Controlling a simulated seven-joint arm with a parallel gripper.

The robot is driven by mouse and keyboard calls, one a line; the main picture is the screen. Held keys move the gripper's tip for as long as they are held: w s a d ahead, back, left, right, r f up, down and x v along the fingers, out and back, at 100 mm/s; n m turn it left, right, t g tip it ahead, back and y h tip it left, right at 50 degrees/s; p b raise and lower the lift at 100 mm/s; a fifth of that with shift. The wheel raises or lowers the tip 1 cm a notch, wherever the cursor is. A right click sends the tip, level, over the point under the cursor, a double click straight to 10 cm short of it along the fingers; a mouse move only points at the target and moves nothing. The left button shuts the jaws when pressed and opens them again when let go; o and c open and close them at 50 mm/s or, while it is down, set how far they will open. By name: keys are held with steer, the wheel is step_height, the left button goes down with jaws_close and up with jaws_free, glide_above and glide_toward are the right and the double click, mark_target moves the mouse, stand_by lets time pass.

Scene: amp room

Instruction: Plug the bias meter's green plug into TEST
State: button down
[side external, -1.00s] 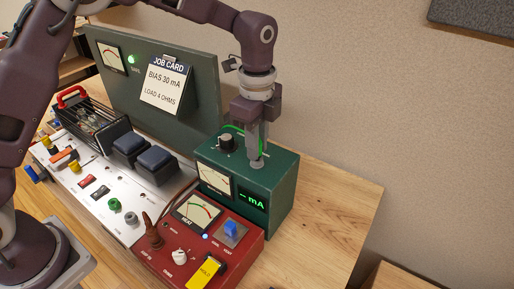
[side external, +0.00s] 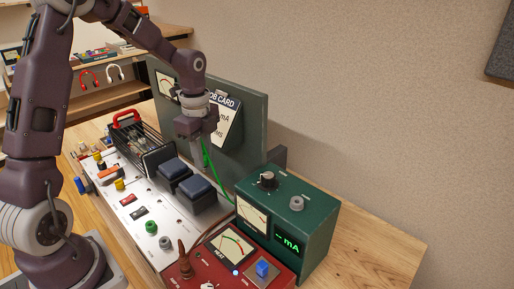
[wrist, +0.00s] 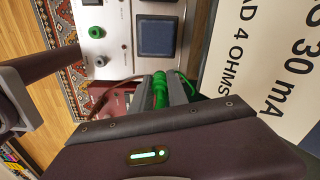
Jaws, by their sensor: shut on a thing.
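My gripper (side external: 201,166) is shut on the green plug, which shows between the fingers in the wrist view (wrist: 160,92). It is held up in front of the job card, above the white amp panel (side external: 185,230). A green cable (side external: 220,188) hangs from it towards the bias meter (side external: 308,230), a dark green box whose display reads "-- mA". A grey round holder (side external: 297,203) on the meter's top is empty. On the panel are a green-ringed socket (side external: 151,227) and a grey-ringed socket (side external: 165,242); both also show in the wrist view. Their labels are too small to read.
Two dark blue capped blocks (side external: 195,187) and a wire cage with a red handle (side external: 127,117) rise from the panel. The job card (side external: 224,115) hangs on a tall green panel behind. A red heat unit (side external: 238,265) with a brown-handled iron (side external: 184,262) stands in front.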

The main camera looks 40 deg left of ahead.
steer(key=s+a+f+n, duration=0.1)
steer(key=s+a+f, duration=0.2)
steer(key=s, duration=0.5)
steer(key=s+a+f, duration=0.2)
steer(key=s+f, duration=0.1)
steer(key=s, duration=0.5)
steer(key=shift+s+a+f, duration=0.1)
steer(key=shift+f, duration=1)
steer(key=shift+s+a+f, duration=0.1)
steer(key=shift+f, duration=0.95)
steer(key=shift+f, duration=1.65)
steer(key=c, duration=1.2)
jaws_free()
step_height(320, 180, up, 7)
